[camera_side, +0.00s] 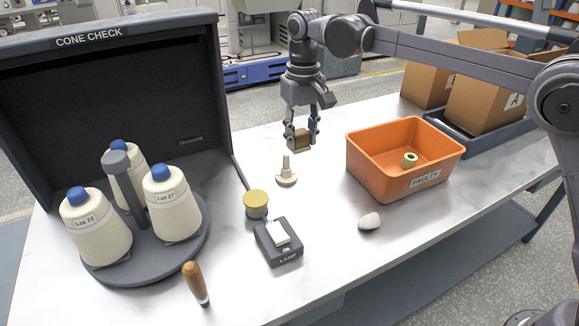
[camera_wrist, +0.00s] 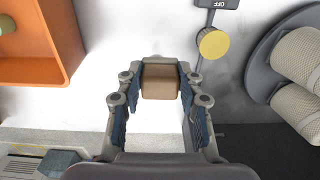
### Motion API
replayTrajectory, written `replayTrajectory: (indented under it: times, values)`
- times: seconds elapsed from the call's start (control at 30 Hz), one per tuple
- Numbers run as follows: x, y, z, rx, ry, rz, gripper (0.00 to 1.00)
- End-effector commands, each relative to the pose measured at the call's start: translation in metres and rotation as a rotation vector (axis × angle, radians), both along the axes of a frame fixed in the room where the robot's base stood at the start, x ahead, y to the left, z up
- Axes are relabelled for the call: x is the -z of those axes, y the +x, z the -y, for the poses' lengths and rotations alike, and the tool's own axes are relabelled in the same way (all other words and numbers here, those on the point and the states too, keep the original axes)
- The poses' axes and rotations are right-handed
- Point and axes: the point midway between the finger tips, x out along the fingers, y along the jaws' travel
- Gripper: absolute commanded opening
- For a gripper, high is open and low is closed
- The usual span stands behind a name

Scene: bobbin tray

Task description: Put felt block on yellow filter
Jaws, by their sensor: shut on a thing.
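My gripper (camera_side: 301,142) is shut on a brown felt block (camera_side: 302,137) and holds it above the table, over the area behind the white peg. In the wrist view the felt block (camera_wrist: 160,82) sits between the two fingertips of my gripper (camera_wrist: 159,78). The yellow filter (camera_side: 256,199) is a short cylinder with a flat yellow top, standing on the table in front and to the left of my gripper. In the wrist view the yellow filter (camera_wrist: 213,43) shows beyond the block, to its upper right. Its top is bare.
A white peg on a round base (camera_side: 286,178) stands near the filter. A lamp switch (camera_side: 278,247) lies just in front of it. Cones stand on a grey turntable (camera_side: 150,268) at left.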

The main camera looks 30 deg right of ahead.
Motion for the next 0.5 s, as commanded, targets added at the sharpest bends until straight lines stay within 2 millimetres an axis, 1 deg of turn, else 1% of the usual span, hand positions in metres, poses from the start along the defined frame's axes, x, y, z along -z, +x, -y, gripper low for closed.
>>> replayTrajectory:
  times: [0.4, 0.5]
  values:
    - [0.047, 0.005, -0.079, -0.005, 0.0, 0.0, 0.13]
    - [0.057, 0.005, -0.095, -0.004, 0.0, 0.0, 0.13]
